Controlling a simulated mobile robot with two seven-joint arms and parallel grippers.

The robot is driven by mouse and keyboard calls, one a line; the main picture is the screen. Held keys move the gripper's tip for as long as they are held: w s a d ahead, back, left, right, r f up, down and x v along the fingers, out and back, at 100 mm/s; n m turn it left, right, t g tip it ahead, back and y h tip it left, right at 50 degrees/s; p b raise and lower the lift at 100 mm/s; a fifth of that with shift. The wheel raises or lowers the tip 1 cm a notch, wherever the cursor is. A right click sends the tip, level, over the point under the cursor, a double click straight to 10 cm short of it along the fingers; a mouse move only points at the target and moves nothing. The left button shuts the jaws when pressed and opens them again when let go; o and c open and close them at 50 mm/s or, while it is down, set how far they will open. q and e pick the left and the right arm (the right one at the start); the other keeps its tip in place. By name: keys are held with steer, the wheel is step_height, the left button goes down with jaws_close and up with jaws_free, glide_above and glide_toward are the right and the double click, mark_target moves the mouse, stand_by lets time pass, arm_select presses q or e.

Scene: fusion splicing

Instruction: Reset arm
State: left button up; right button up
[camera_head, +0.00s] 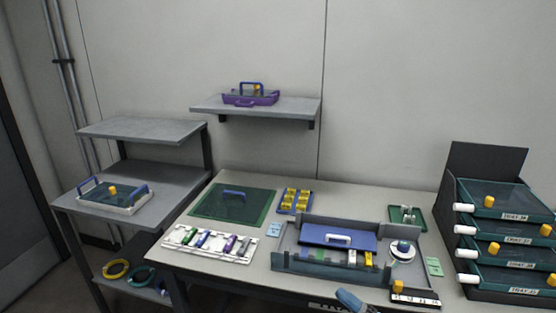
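Neither of my grippers can be made out in the head view. A small blue-grey rounded part (351,300) pokes in at the bottom edge, right of centre. I cannot tell whether it is part of my arm or a tool. The work table (345,190) carries a grey fixture tray (300,264) with a blue-lidded box (337,236) in it. A round white spool-like piece (402,251) sits at the fixture's right side.
A green mat (233,203), a white rack (210,243) of coloured pieces and a yellow-filled blue tray (295,200) lie on the table. Stacked drawers (510,240) stand at right. A wall shelf (256,107) holds a purple tray (250,97). A side shelf (165,183) holds another tray (113,195).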

steer(key=s+d+f+m+g+h, duration=0.1)
steer(key=s+d+f+m+h, duration=0.3)
steer(key=s+f+m+h, duration=0.45)
steer(key=s+d+f+m+g+h, duration=0.1)
steer(key=s+d+f+m+h, duration=0.4)
steer(key=f+m, duration=0.65)
arm_select(q)
step_height(320, 180, up, 16)
steer(key=s+a+p, duration=0.1)
steer(key=p, duration=2)
steer(key=shift+a+f+y, duration=0.2)
steer(key=shift+a+y, duration=0.05)
steer(key=shift+y, duration=0.05)
arm_select(e)
step_height(320, 180, up, 15)
steer(key=s, duration=0.2)
steer(key=shift+n+h, duration=0.4)
steer(key=shift+h, duration=0.05)
arm_select(q)
steer(key=shift+d+r, duration=0.1)
steer(key=shift+r, duration=0.05)
